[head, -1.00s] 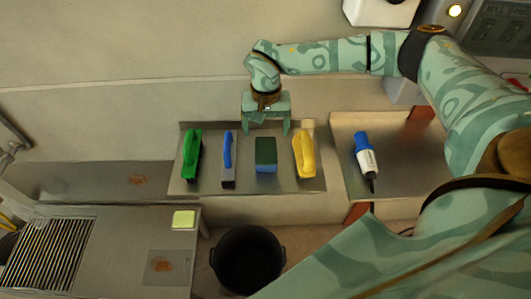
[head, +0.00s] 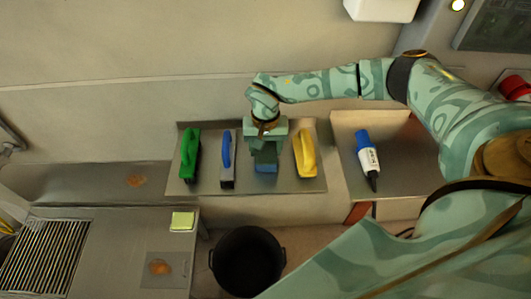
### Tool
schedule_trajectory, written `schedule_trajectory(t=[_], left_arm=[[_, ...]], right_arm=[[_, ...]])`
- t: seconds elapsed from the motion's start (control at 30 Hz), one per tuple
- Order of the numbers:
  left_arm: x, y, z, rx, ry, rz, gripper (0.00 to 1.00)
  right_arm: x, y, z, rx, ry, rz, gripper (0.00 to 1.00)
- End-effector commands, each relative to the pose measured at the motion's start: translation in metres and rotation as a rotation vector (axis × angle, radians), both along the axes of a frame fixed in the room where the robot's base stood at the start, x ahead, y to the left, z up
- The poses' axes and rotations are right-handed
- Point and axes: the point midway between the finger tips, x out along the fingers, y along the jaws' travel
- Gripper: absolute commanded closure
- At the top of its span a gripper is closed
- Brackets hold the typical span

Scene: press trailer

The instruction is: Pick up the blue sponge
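The blue sponge (head: 266,168) has a dark green top layer and a blue lower side. It sits on the metal tray (head: 210,184), between the blue-handled brush and the yellow tool. My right gripper (head: 267,147) points down over the sponge, its fingers at the sponge's far part and hiding some of it. Whether the fingers touch or grip it cannot be made out. The sponge still appears to rest on the tray. My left gripper is not in view.
A green-handled tool (head: 190,153), a blue-handled brush (head: 227,160) and a yellow-handled tool (head: 304,154) flank the sponge closely. A blue-and-white tool (head: 368,158) lies on the right-hand surface. A black bucket (head: 248,262) stands below. A yellow pad (head: 182,221) lies at the lower left.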

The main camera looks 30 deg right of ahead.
Motion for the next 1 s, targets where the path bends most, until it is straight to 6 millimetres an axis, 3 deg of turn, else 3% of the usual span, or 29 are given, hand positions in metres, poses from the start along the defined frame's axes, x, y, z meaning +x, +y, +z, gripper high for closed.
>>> schedule_trajectory(t=[0.37,0.53,0.63,0.9,1.0], left_arm=[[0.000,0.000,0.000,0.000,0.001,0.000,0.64],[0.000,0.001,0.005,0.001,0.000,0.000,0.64],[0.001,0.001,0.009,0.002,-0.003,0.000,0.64],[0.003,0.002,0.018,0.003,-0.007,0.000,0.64],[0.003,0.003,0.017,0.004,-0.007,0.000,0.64]], right_arm=[[0.000,0.000,0.002,-0.001,-0.001,0.000,0.66],[0.001,0.000,0.018,0.000,-0.004,0.001,0.66],[0.001,-0.001,0.037,-0.002,-0.005,0.000,0.66],[0.008,0.058,0.098,0.000,-0.004,0.005,0.66],[0.011,0.085,0.106,-0.001,-0.003,0.006,0.66]])
